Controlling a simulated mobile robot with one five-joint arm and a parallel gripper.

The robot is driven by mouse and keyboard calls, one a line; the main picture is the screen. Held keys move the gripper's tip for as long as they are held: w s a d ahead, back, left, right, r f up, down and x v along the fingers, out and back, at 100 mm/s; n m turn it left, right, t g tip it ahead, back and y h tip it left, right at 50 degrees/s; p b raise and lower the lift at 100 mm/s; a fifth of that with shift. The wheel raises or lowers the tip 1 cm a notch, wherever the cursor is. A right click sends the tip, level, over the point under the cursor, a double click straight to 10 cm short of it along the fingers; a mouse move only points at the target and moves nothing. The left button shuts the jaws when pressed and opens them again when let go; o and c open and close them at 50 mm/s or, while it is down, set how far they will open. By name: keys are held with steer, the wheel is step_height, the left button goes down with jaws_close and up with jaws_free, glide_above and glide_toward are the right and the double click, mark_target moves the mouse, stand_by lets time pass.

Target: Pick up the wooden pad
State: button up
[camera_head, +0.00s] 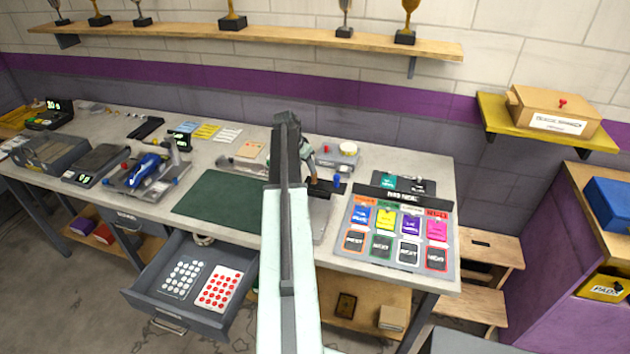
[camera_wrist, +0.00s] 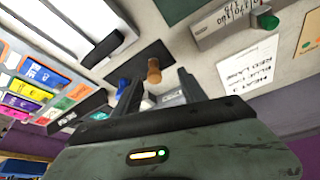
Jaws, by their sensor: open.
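My gripper (camera_wrist: 160,90) is open in the wrist view, with its two dark fingers spread apart. A small brown, wood-coloured round piece (camera_wrist: 154,70) shows beyond the fingertips, between them in the picture, at a dark plate (camera_wrist: 140,62). It looks apart from both fingers; I cannot tell for certain that it is the wooden pad. A blue knob (camera_wrist: 123,84) is close to the left finger.
The panel of coloured cards (camera_head: 448,243) lies right of my arm on the bench (camera_head: 330,150). A green mat (camera_head: 215,198) lies left. An open drawer (camera_head: 150,290) sticks out below the front edge. A pale block (camera_head: 392,318) sits on the lower shelf.

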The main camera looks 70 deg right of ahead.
mark_target(314, 176)
steer(key=shift+s+d+f+b, duration=0.3)
steer(key=shift+f+b, duration=0.3)
steer(key=shift+s+d+f+b, duration=0.25)
steer(key=shift+d+f+b, duration=0.05)
steer(key=shift+f+b, duration=0.3)
steer(key=b+x, duration=0.1)
steer(key=x, duration=0.1)
steer(key=b+x, duration=0.1)
steer(key=b, duration=0.1)
steer(key=b+x, duration=0.2)
steer(key=shift+s+f, duration=0.25)
steer(key=shift+s, duration=0.1)
steer(key=shift+r, duration=0.2)
jaws_close()
